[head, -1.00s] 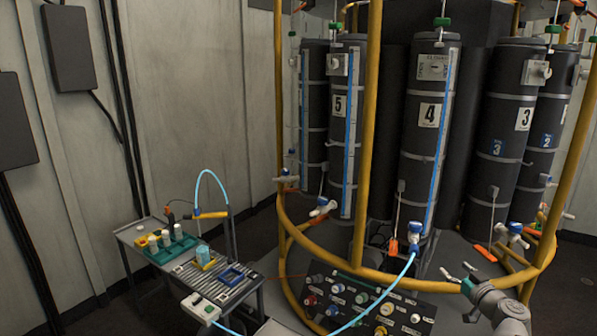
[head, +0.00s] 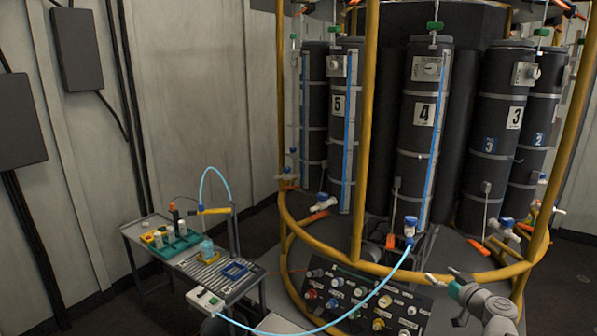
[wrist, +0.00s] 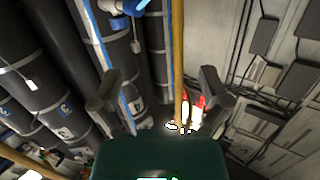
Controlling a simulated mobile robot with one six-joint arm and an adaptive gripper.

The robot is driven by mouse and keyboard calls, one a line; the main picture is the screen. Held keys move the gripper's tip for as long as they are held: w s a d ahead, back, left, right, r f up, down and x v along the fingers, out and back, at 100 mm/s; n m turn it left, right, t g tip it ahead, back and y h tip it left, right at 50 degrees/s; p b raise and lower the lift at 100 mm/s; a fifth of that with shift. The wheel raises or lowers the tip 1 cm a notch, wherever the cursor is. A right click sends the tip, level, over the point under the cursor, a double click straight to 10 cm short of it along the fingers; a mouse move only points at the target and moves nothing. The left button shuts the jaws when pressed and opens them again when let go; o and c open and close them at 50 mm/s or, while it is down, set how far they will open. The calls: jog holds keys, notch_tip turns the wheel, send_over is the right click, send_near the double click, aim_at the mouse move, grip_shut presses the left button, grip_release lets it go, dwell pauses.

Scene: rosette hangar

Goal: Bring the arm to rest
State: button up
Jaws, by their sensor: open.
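My gripper (head: 446,276) is at the lower right of the head view, in front of the yellow ring rail, with its fingers spread and nothing between them. In the wrist view my gripper (wrist: 160,92) shows two dark fingers wide apart, with empty space between them. My grey arm reaches in from the bottom right corner of the head view. Most of the arm is out of the picture.
Tall black numbered cylinders (head: 421,130) stand inside a yellow rail frame (head: 367,120). A control panel (head: 365,304) sits low in front, crossed by a blue hose (head: 372,292). A cart (head: 190,262) at left holds a bottle (head: 207,249) and small jars.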

jog(key=s+a+f+g+p, duration=0.1)
jog(key=s+a+f+g, duration=0.1)
jog(key=a+f+g, duration=0.35)
jog(key=s+a+f+g+p, duration=0.1)
jog(key=s+a+f+g, duration=0.15)
jog(key=a, duration=0.55)
jog(key=s+a+f+g+p, duration=0.1)
jog(key=s+a+f+g, duration=0.25)
jog(key=a, duration=0.35)
jog(key=s+m+g+h, duration=0.1)
jog(key=h, duration=0.1)
jog(key=s+a+m+g+h+p, duration=0.1)
jog(key=s+g+h, duration=0.1)
jog(key=s+m+g+h, duration=0.1)
jog(key=s, duration=0.1)
jog(key=shift+s+a+f+g+h+p, duration=0.2)
jog(key=shift+s+f+g+h+p, duration=0.1)
jog(key=shift+h+p, duration=0.1)
